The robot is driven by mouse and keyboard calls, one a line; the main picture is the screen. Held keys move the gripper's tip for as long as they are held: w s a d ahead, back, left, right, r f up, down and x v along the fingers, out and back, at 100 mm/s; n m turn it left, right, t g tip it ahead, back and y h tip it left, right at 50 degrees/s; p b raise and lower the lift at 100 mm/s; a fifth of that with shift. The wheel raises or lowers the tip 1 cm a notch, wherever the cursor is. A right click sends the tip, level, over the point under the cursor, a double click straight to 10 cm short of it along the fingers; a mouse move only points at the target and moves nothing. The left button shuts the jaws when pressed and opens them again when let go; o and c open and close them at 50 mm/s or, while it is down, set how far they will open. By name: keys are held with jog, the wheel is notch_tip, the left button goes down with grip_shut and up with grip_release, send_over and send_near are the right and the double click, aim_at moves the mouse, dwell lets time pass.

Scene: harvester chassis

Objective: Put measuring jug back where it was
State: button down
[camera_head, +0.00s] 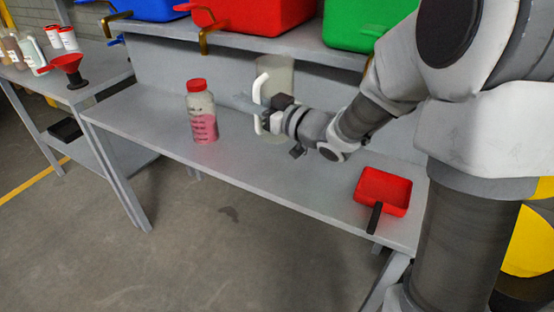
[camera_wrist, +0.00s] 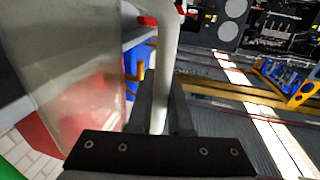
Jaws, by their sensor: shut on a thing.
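The measuring jug (camera_head: 281,76) is a translucent grey vessel with a white handle, upright near the back of the grey workbench (camera_head: 245,175). My gripper (camera_head: 264,112) reaches in from the right and is shut on the handle. In the wrist view the clear jug body (camera_wrist: 80,75) fills the left side. Its white handle (camera_wrist: 168,45) runs down between the two fingers of my gripper (camera_wrist: 165,100).
A red-capped bottle with pink contents (camera_head: 202,118) stands left of the jug. A red scoop-like pan (camera_head: 382,190) lies at the bench's right end. Blue, red (camera_head: 262,14) and green bins sit on the shelf above. The front middle is clear.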

notch_tip(320, 180, down, 10)
jog(key=b, duration=0.3)
jog(key=shift+f+b, duration=0.1)
jog(key=shift+b, duration=0.2)
jog(key=c, duration=0.8)
grip_release()
jog(key=shift+c, duration=0.2)
